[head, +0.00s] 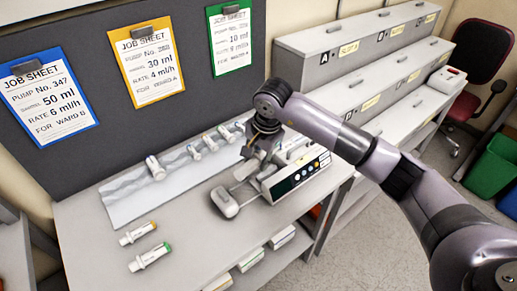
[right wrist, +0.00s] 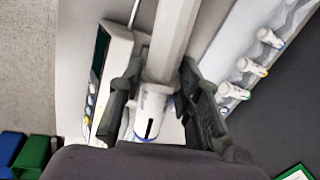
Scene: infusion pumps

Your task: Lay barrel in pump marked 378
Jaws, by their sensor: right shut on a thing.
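My right gripper (head: 262,148) is over the back left part of a white pump (head: 298,176) with a dark screen and coloured buttons. In the right wrist view, my right gripper (right wrist: 160,108) is shut on a pale barrel (right wrist: 152,104) with a blue band and a dark slit at its near end. The pump (right wrist: 112,78) lies beside and below it there. I cannot tell whether the barrel touches the pump. In the head view the gripper mostly hides the held barrel. The pump's number is not readable. My left gripper is not in view.
Several barrels (head: 155,168) rest on a pale wavy rack (head: 125,200). An orange-tipped barrel (head: 138,232) and a green-tipped barrel (head: 148,257) lie at the table's front left. Job sheets (head: 48,98) hang on the dark board. Grey cabinets (head: 335,50) stand behind right.

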